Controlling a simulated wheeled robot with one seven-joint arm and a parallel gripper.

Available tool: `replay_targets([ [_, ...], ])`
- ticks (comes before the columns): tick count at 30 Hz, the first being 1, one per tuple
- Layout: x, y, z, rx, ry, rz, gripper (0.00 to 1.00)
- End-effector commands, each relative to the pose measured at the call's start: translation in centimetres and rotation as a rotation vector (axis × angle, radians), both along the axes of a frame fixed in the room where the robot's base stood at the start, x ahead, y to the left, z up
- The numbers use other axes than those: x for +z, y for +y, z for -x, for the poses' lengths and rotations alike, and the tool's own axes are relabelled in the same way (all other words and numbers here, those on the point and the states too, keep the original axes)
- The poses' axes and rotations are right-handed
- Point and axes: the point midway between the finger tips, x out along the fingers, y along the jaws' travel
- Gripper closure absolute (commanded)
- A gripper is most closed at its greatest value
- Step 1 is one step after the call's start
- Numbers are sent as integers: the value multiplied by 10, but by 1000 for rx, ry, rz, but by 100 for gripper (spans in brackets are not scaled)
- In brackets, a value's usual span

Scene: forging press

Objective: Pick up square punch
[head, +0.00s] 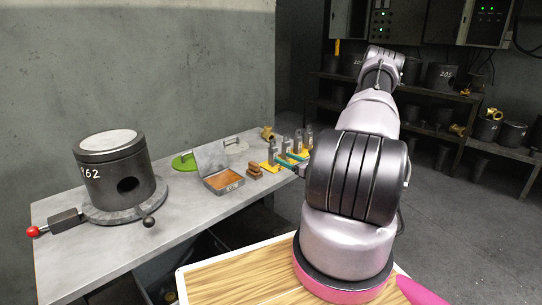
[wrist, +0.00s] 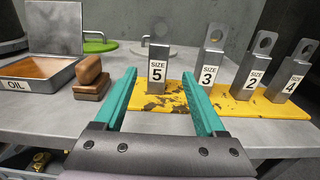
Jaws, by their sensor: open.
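Several metal punches stand upright on a worn yellow plate (wrist: 245,100) in the wrist view. Which one is the square punch I cannot tell. My gripper (wrist: 160,88), with green fingers, is open and empty; the SIZE 5 punch shows between its fingers, just beyond them. In the head view, my gripper (head: 292,160) is small at the table's right end, beside the punches.
An OIL box (wrist: 42,70) with its lid up and a brown wooden block (wrist: 91,78) stand left of the fingers. A large dark cylinder (head: 115,170) marked 962 is at the table's left. The table's front strip (head: 190,222) is clear.

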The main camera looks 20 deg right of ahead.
Motion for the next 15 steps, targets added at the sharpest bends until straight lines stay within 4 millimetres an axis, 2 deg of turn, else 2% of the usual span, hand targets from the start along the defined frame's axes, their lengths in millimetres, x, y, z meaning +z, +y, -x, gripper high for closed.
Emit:
replay_targets([
  [3, 0, 6, -14, 2, 1, 1, 28],
  [8, -1, 10, -25, 2, 0, 1, 28],
  [15, -6, 24, -56, 4, -1, 2, 28],
])
